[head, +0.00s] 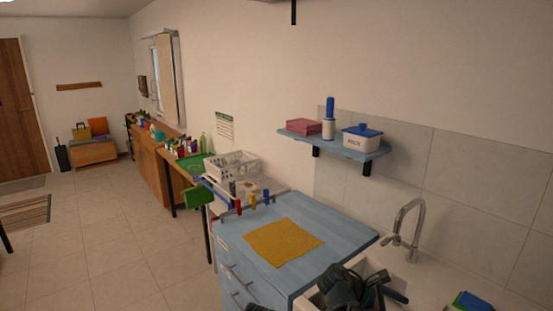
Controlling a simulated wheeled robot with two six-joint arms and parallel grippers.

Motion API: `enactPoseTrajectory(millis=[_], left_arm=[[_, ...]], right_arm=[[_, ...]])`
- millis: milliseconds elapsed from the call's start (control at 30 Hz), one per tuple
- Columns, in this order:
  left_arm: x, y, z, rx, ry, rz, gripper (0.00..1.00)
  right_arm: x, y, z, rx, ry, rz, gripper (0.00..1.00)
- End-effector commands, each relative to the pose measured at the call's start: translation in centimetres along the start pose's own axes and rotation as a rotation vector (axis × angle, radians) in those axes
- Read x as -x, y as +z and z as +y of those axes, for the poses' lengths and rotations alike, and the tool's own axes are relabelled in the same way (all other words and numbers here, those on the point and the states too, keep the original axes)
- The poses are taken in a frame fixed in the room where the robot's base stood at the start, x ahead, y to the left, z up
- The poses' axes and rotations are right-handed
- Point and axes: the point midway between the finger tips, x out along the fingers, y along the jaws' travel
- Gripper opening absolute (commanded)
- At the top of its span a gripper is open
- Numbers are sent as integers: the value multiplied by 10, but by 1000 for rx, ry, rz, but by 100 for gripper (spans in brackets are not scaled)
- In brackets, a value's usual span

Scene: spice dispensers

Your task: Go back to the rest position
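A dark, jointed shape (350,289) shows at the bottom edge, in front of the sink. It looks like part of my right arm and gripper, cut off by the frame. Its fingers cannot be made out, so I cannot tell whether it is open or holds anything. A small dark sliver shows at the bottom edge left of it, too little to identify. My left gripper is not clearly in view.
A blue-topped counter (345,232) with a yellow cloth (284,241) stands ahead, beside the sink and its faucet (408,222). A wall shelf (338,145) holds a white box (361,138). A white crate (233,167) stands farther back. The tiled floor (110,235) at left is mostly clear.

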Motion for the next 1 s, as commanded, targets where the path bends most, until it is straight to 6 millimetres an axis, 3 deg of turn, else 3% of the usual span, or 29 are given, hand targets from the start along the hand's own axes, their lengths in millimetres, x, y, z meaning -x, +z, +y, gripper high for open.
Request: enactPoseTrajectory(millis=[367,600,700,833,1000], left_arm=[[-10,-1,1,0,0,0,50],[-21,-1,2,0,0,0,50],[-24,-1,2,0,0,0,50],[-26,-2,2,0,0,0,50],[-26,-2,2,0,0,0,50]], right_arm=[[38,-88,-45,-330,-51,307,100],[100,-174,-110,-678,-298,611,100],[125,-198,-135,-785,-429,686,100],[146,-215,-156,-868,-552,732,100],[157,-221,-165,-906,-614,747,100]])
